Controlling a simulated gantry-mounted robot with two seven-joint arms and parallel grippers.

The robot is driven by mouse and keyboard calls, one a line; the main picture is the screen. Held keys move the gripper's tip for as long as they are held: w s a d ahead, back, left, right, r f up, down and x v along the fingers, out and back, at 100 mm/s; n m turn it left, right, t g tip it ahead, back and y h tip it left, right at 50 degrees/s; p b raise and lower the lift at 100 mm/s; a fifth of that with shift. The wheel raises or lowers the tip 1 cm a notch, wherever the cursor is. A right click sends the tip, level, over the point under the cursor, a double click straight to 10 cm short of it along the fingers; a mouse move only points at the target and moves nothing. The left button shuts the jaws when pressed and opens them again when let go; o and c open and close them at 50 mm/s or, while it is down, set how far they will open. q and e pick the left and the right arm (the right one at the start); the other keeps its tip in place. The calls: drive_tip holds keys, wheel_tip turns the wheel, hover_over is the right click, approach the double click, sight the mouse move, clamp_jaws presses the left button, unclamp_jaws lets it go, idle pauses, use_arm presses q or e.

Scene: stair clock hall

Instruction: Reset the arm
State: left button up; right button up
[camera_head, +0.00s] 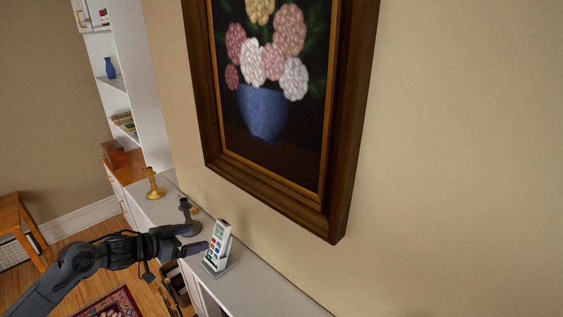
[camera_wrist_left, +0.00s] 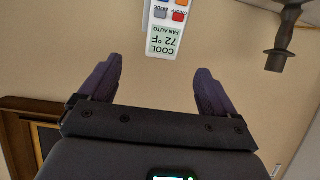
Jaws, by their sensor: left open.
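My left gripper (camera_head: 190,240) reaches in from the lower left over the white cabinet top. It is open, with its two dark fingers apart and nothing between them; the fingers also show in the left wrist view (camera_wrist_left: 150,88). A white remote (camera_head: 219,243) with coloured buttons stands tilted upright in a small grey holder (camera_head: 217,268), just right of the fingertips. In the left wrist view the remote (camera_wrist_left: 166,30) shows upside down beyond the fingertips, with its display reading COOL 72 °F FAN AUTO. My right gripper is not in view.
A dark candlestick (camera_head: 188,216) stands just behind the gripper and a brass one (camera_head: 153,186) farther left on the cabinet top (camera_head: 270,291). A framed flower painting (camera_head: 345,150) hangs above. A shelf unit (camera_head: 133,80) stands at the back left. The cabinet's right end looks clear.

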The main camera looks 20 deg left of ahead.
use_arm(q)
drive_tip(key=s+d+f+g+y+p, duration=0.1)
drive_tip(key=s+d+f+y+p, duration=0.1)
drive_tip(key=s+d+f, duration=0.5)
drive_tip(key=s+d+f+y+p, duration=0.1)
drive_tip(key=s+d+f, duration=0.1)
drive_tip(key=d+f, duration=0.5)
drive_tip(key=s+d+n+g+p, duration=0.1)
drive_tip(key=s+d+g, duration=0.3)
drive_tip(key=s, duration=0.8)
drive_tip(key=s+d+r+n+g+y+p, duration=0.1)
drive_tip(key=s+d+g+p, duration=0.1)
drive_tip(key=s+d, duration=0.5)
drive_tip(key=s+g, duration=0.1)
drive_tip(key=s, duration=0.3)
drive_tip(key=shift+s+r+g, duration=0.3)
drive_tip(key=shift+s+g, duration=0.1)
drive_tip(key=shift+d, duration=0.1)
